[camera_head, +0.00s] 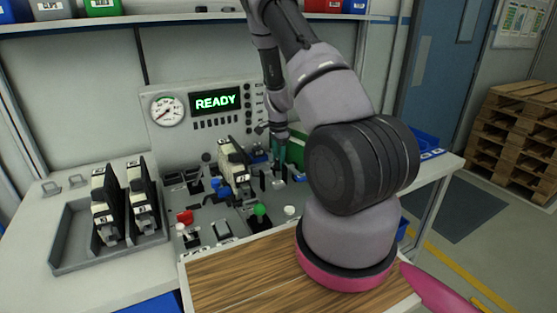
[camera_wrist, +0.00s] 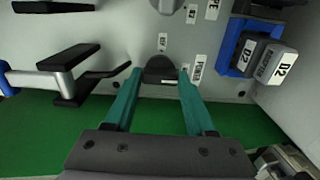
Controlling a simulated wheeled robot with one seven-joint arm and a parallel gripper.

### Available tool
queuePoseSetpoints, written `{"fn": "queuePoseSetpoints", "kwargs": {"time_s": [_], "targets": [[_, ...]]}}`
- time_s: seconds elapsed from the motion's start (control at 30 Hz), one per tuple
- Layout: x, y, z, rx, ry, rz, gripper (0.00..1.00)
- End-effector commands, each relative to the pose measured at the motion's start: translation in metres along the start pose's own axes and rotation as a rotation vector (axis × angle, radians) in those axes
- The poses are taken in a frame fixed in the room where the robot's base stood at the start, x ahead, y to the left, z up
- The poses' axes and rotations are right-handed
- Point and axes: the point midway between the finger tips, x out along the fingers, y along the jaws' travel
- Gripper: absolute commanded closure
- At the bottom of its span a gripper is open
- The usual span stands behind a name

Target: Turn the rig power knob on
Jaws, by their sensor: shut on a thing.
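The power knob (camera_wrist: 160,70) is a dark, rounded knob on the grey rig panel, with a white label (camera_wrist: 198,70) that seems to read POWER beside it in the wrist view. My gripper (camera_wrist: 158,80) has two teal fingers, one on each side of the knob, and is shut on it. In the head view my gripper (camera_head: 278,152) reaches down to the right part of the rig (camera_head: 160,112). The knob cannot be made out there, and its exact angle is hard to tell.
A READY display (camera_head: 216,102) glows green beside a round gauge (camera_head: 168,111). In the wrist view, a black lever with a silver shaft (camera_wrist: 58,82) stands left of my fingers. A D2-labelled block (camera_wrist: 276,64) sits at right. A grey tray (camera_head: 70,262) holds black modules.

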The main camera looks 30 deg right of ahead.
Motion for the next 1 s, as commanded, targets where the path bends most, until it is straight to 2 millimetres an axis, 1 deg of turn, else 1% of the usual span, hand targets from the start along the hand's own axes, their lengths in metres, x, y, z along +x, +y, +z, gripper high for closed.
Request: {"fn": "queuePoseSetpoints", "kwargs": {"time_s": [0.37,0.4,0.47,0.8,0.87,0.97,1.0], "targets": [[0.000,0.000,0.000,0.007,-0.001,0.000,1.00],[0.000,0.000,0.000,0.007,-0.001,0.000,0.37],[0.000,0.000,0.000,0.006,-0.001,0.000,0.15],[-0.002,0.000,0.000,0.005,0.000,-0.001,0.15],[-0.006,-0.001,0.000,0.005,0.000,-0.002,0.15],[-0.019,-0.001,0.001,0.003,0.000,-0.003,0.15],[-0.027,-0.001,0.001,0.003,0.000,-0.004,0.15]]}}
